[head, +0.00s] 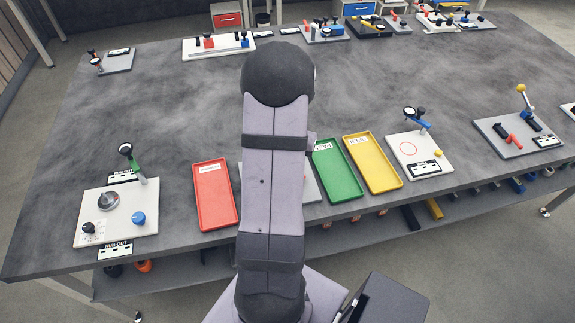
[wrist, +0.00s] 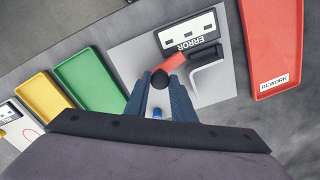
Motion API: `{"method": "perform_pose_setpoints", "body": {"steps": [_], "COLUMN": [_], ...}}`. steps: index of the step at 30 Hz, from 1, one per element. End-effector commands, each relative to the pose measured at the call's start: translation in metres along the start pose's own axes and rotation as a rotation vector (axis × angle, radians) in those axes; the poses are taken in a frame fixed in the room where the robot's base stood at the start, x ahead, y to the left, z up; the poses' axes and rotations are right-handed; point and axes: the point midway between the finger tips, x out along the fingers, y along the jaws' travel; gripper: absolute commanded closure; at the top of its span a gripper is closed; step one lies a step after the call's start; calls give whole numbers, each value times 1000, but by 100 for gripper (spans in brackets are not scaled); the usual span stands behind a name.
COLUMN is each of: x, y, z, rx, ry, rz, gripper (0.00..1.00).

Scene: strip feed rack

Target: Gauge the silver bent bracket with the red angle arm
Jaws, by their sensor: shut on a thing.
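In the wrist view, the red angle arm (wrist: 172,63) is on a light grey plate (wrist: 132,55), with a round black knob (wrist: 159,79) at its near end. My gripper (wrist: 160,82) has its two blue-grey fingers on either side of this knob and is shut on it. The silver bent bracket (wrist: 207,84) is on the plate just right of the knob; I cannot tell whether the red arm touches it. A small blue part (wrist: 157,113) shows between the fingers. In the head view my arm hides the gripper, the bracket and most of this plate (head: 312,187).
A label reading ERROR with pale squares (wrist: 189,35) lies behind the red arm. A red REWORK tray (wrist: 268,45) is to the right; green (wrist: 90,88) and yellow (wrist: 42,97) trays are to the left. Other gauge stations stand beyond the trays, including a RUN-OUT one (head: 90,237).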

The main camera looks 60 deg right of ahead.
Motion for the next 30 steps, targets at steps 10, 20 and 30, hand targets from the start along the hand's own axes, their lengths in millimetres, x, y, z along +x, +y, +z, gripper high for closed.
{"method": "perform_pose_setpoints", "body": {"steps": [10, 20, 30], "x": [-1, -1, -1], "y": [5, 6, 6], "z": [5, 7, 7], "rx": [214, 281, 283], "ry": [5, 5, 5], "rz": [-1, -1, -2], "gripper": [100, 100, 100]}}
